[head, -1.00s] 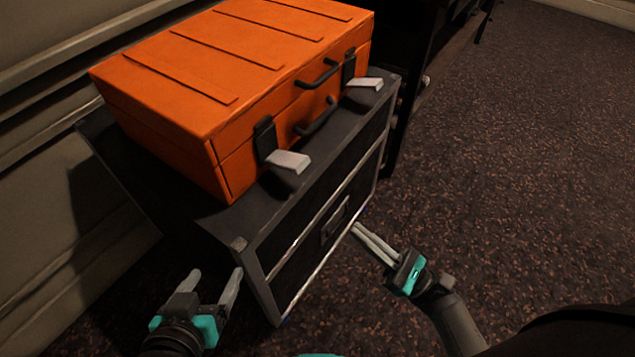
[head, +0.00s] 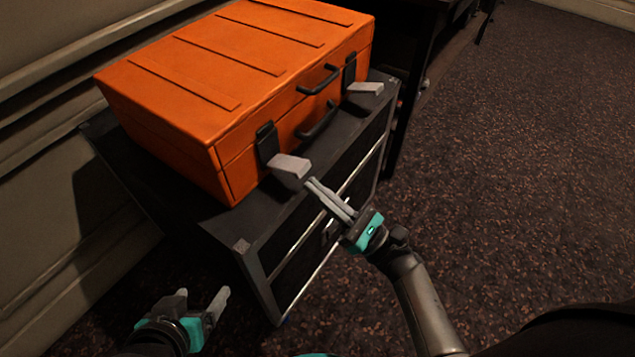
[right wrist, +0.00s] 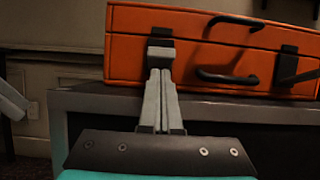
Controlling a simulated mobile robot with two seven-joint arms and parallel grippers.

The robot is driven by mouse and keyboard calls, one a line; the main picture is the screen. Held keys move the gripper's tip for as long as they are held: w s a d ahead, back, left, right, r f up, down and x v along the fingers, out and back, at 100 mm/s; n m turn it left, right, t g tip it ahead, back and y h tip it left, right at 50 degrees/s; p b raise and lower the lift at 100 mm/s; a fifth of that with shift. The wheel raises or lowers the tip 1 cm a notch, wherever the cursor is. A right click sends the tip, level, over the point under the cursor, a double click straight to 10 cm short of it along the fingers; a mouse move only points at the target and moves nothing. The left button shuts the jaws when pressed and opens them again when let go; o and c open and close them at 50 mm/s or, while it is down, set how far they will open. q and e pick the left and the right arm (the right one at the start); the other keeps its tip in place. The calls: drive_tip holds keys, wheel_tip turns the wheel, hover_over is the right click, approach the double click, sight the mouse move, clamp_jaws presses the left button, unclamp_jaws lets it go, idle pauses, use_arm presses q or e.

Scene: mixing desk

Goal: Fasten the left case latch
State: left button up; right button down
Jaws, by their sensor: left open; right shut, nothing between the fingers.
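The orange case (head: 235,75) sits closed on a dark cabinet. Its left latch (head: 290,169) has a pale grey tab that sticks out from the front, below a black catch plate (head: 267,141). The right latch (head: 366,88) also sticks out. My right gripper (head: 312,184) is shut and empty, with its tips close to the left latch tab; I cannot tell if they touch. In the right wrist view, the shut fingers (right wrist: 160,75) point at the left latch (right wrist: 160,52) and partly cover it.
The dark cabinet (head: 245,247) has a metal-edged front with a drawer handle. Two black handles (head: 318,120) are on the case front between the latches. A dark desk stands behind at the right. The carpet (head: 530,180) at the right is clear.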

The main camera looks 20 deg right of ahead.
drive_tip(key=shift+w+a+r, duration=0.1)
drive_tip(key=shift+r, duration=0.4)
use_arm(q)
drive_tip(key=shift+s+a, duration=0.25)
drive_tip(key=shift+a, duration=0.05)
drive_tip(key=shift+g, duration=0.3)
use_arm(e)
drive_tip(key=shift+r, duration=0.1)
